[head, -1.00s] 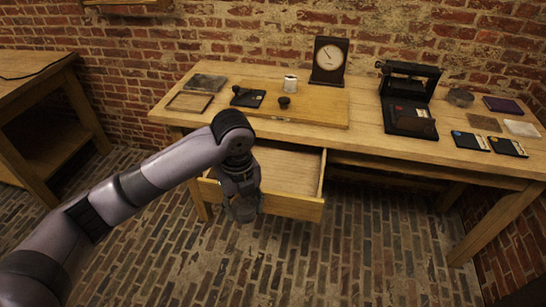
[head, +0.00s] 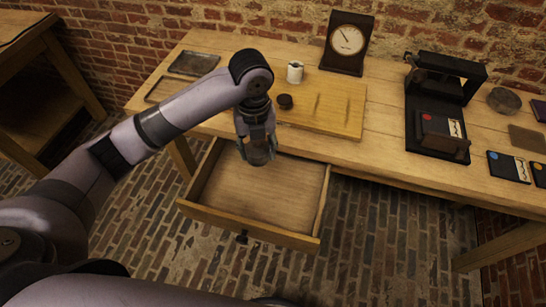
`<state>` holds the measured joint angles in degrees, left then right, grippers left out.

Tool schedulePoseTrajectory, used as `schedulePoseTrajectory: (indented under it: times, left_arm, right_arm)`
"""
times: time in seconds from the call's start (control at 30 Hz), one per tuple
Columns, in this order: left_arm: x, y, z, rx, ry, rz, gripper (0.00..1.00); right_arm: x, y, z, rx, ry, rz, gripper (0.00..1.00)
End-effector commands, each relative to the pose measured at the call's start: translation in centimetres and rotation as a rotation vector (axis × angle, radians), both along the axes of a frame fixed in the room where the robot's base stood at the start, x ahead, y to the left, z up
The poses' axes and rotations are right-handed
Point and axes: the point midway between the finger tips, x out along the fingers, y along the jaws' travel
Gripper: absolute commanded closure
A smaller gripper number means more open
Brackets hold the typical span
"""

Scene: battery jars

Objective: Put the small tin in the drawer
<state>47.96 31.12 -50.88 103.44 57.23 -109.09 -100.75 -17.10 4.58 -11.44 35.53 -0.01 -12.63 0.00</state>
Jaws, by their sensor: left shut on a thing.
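My left gripper (head: 257,153) points down over the open drawer (head: 258,192), near its back edge at the table front. It is shut on a dull grey, rounded thing, which I take to be the small tin (head: 261,157); the fingers hide most of it. The tin looks above the drawer floor, though its exact height is hard to tell. The drawer is pulled well out, and its visible floor is bare. A dark knob (head: 242,238) sits on its front. My right gripper is not in view.
The table holds a white cup (head: 295,72), a small dark round object (head: 285,102), a wooden board (head: 345,108), a clock (head: 347,42) and a black press-like device (head: 437,125). A grey round dish (head: 503,100) lies at the right. A side table (head: 45,95) stands left.

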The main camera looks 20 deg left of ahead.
Motion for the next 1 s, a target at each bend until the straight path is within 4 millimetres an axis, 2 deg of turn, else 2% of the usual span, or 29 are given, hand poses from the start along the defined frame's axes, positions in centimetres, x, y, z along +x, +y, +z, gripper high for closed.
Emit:
schedulePoseTrajectory:
  times: [0.17, 0.6, 0.7, 0.87, 1.0]
  left_arm:
    - [-0.2, 0.0, -1.6, 0.001, 0.005, 0.0, 0.83]
    - [-0.4, 0.0, -12.9, 0.001, 0.005, 0.002, 0.83]
    - [-0.3, 0.0, -14.5, 0.001, 0.003, -0.001, 0.83]
    - [-0.3, 0.0, -15.9, 0.001, 0.0, 0.0, 0.83]
    - [-0.4, 0.0, -17.8, 0.0, 0.002, 0.0, 0.83]
  right_arm:
    - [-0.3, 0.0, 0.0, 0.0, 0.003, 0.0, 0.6]
    - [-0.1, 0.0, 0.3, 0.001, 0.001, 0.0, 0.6]
    - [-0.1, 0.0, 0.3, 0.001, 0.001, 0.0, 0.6]
    - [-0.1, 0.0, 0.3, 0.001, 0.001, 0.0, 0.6]
    - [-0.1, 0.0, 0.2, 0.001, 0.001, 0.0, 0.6]
